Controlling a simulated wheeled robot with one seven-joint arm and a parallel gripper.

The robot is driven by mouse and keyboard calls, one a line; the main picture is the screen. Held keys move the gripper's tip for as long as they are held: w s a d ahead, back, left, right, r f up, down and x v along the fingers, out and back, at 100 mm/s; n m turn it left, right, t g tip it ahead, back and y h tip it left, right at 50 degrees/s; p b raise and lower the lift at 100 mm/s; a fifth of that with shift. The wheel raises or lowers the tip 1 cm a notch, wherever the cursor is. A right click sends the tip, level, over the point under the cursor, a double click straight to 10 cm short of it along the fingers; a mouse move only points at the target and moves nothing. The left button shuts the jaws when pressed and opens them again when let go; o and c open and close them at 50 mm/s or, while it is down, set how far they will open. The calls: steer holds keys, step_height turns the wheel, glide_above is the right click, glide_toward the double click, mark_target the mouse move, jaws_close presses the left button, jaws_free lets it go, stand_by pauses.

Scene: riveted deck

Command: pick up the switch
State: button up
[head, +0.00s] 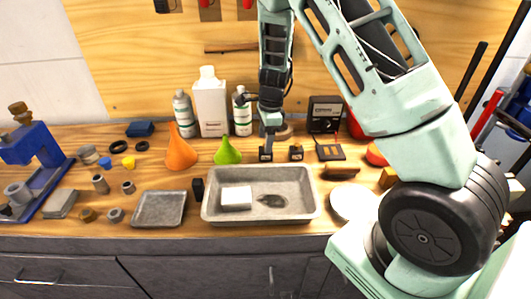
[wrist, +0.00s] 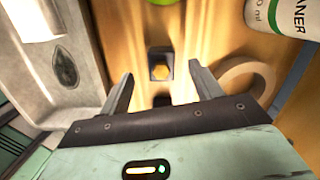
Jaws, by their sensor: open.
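A small black block with an amber hexagonal top, which looks like the switch (wrist: 160,66), lies on the wooden bench in the wrist view, just beyond and between my fingertips. My gripper (wrist: 163,86) is open and empty, with its two fingers apart on either side. In the head view my gripper (head: 268,137) points down just above that small black block (head: 265,155), behind the metal tray. A second similar small block (head: 296,153) sits to its right; its dark edge shows low between my fingers in the wrist view, mostly hidden. I cannot tell which one is the switch.
A metal tray (head: 212,211) stands in front, holding a white block. A green funnel (head: 228,152) is at left, white bottles (head: 210,105) behind, and a multimeter (head: 325,114) at right. A tan ring (wrist: 245,76) lies near my right finger in the wrist view.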

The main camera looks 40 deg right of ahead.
steer(key=shift+w+f+p, duration=0.1)
steer(key=shift+f+p, duration=0.4)
steer(key=shift+f, duration=2.15)
steer(key=c, duration=1.2)
